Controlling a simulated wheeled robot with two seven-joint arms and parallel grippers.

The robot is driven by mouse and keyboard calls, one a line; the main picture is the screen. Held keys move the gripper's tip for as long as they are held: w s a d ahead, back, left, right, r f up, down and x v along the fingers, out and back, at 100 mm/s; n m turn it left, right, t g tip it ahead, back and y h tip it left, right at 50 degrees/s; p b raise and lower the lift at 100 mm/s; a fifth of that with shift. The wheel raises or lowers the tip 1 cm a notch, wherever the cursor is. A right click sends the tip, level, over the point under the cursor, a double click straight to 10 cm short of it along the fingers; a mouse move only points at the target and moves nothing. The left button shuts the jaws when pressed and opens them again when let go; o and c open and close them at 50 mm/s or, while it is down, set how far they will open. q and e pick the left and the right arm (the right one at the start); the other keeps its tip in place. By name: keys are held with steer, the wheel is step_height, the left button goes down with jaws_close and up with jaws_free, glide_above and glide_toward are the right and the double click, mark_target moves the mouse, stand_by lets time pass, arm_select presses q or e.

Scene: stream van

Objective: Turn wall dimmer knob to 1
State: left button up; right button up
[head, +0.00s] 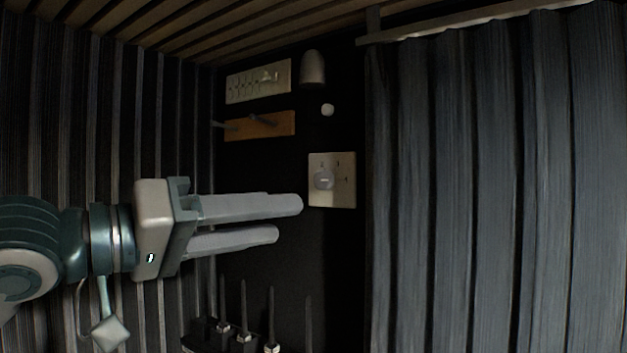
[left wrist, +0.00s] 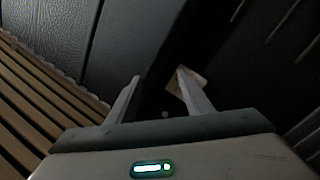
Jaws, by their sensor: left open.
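The wall dimmer is a pale square plate (head: 346,196) on the dark wall, with a round grey knob (head: 324,179) and small marks around it. I cannot read which mark the knob points to. My left gripper (head: 290,219) is open and empty, with its fingers pointing right, to the left of and a little below the plate in the head view. In the left wrist view the plate (left wrist: 186,88) shows partly behind the right finger of the left gripper (left wrist: 158,78); the knob is not clear there. My right gripper is not in view.
Above the dimmer are a slider panel (head: 258,81), a wooden peg rack (head: 260,126), a lamp (head: 312,69) and a small white round thing (head: 327,110). A grey curtain (head: 490,190) hangs at the right. Several upright rods stand on a dark base below.

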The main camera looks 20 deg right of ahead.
arm_select(q)
steer(key=w+a+r+m+t+y, duration=0.1)
steer(key=w+a+r+t+y, duration=0.2)
steer(key=r+t, duration=0.1)
steer(key=shift+w+a+r+t, duration=0.25)
steer(key=shift+r+t, duration=0.15)
steer(key=shift+r, duration=0.1)
steer(key=shift+d, duration=0.15)
steer(key=p, duration=0.9)
glide_toward(320, 179)
steer(key=x, duration=0.6)
steer(key=shift+w+d+r, duration=0.1)
steer(key=shift+w+d, duration=0.05)
steer(key=shift+d, duration=0.1)
steer(key=shift+w+d, duration=0.4)
steer(key=shift+d, duration=0.15)
steer(key=c, duration=1.1)
